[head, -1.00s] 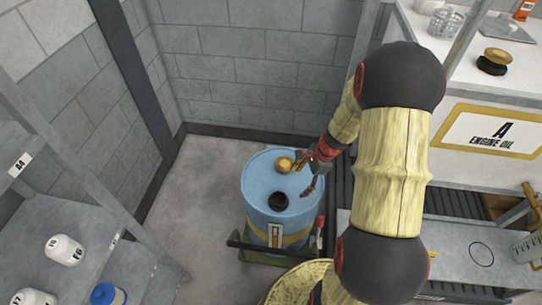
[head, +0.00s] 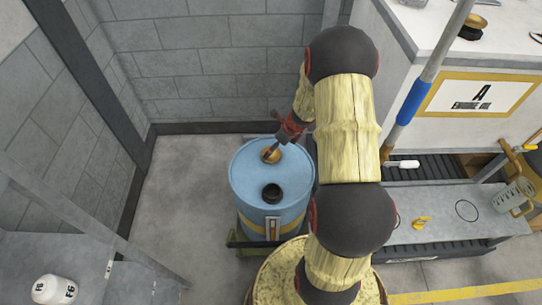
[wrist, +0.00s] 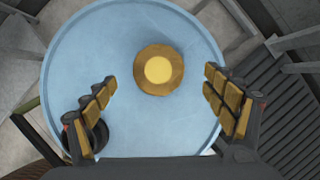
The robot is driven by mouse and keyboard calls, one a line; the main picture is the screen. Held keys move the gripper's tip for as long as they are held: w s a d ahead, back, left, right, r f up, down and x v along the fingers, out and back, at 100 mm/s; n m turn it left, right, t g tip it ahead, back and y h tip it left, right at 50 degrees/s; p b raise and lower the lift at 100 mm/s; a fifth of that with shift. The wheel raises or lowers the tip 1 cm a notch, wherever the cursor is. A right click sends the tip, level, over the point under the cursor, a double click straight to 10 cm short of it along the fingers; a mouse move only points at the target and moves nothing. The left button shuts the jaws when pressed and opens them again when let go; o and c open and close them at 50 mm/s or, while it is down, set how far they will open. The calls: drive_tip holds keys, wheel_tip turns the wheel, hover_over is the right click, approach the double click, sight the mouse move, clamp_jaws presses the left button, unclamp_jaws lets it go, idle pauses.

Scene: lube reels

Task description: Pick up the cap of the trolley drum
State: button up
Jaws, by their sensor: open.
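The trolley drum (head: 247,182) is a blue drum with a yellow band, standing on a green trolley in the head view. Its brass cap (head: 271,156) is on the far part of the drum top. In the wrist view the round brass cap (wrist: 159,70) lies ahead of and between the fingers, on the blue drum top (wrist: 95,45). My gripper (head: 279,147) is over the cap in the head view. In the wrist view my gripper (wrist: 160,92) is open and empty, its fingers spread to both sides, with the cap a little beyond the fingertips.
A black ring-like opening (head: 271,193) is on the near part of the drum top; my left finger partly covers it in the wrist view. A white counter with an engine oil sign (head: 478,96) stands right.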

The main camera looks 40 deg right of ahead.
drive_tip(key=b+x, duration=0.3)
drive_tip(key=x, duration=0.2)
drive_tip(key=shift+s+a+f, duration=0.1)
drive_tip(key=shift+a+f, duration=0.05)
drive_tip(key=shift+f, duration=0.1)
drive_tip(key=shift+r, duration=0.1)
drive_tip(key=c, duration=0.3)
drive_tip(key=c, duration=1)
drive_tip(key=shift+r, duration=0.15)
